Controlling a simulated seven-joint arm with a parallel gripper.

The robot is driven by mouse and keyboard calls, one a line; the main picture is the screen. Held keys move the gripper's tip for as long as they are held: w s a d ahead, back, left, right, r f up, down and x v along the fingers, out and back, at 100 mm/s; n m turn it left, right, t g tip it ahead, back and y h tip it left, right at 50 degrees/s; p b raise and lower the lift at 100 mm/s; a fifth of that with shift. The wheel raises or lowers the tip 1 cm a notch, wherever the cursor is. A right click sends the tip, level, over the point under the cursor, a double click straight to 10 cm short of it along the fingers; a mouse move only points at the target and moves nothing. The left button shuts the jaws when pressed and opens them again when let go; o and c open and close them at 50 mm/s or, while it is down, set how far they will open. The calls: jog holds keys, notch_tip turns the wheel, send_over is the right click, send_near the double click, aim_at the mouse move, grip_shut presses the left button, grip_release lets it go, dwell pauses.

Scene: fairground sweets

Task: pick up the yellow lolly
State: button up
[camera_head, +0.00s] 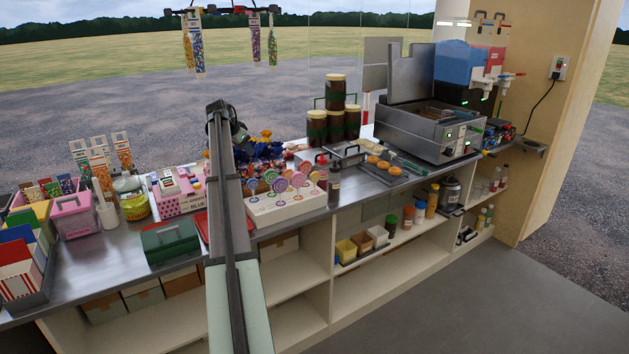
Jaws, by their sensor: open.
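Several round swirl lollies stand upright in a white stand (287,210) on the counter, just right of my arm. My gripper (243,136) is a small dark shape at the far end of my arm, above and behind the stand and apart from the lollies. It is open, with nothing seen in it. My arm hides part of it, and its fingertips are hard to make out.
A green box (170,240) and a red tray (203,229) lie left of the stand. A dark bottle (334,187) stands close on its right. Brown jars (335,92) are stacked behind to the right. Packets (271,47) hang from a rack above.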

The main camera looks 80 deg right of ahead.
aim_at(315, 172)
jog(key=s+d+r+m+g+y, duration=0.1)
jog(key=s+m+y, duration=0.1)
jog(key=s, duration=0.9)
jog(key=s+d+m+g+y, duration=0.1)
jog(key=s+d+y, duration=0.1)
jog(key=s, duration=1)
jog(key=x, duration=0.8)
jog(key=shift+a+f, duration=0.1)
jog(key=shift+f, duration=0.2)
jog(key=shift+w+x, duration=0.2)
jog(key=shift+x, duration=1.1)
jog(key=shift+w+x, duration=0.2)
jog(key=shift+x, duration=1.1)
jog(key=shift+f, duration=0.1)
grip_shut()
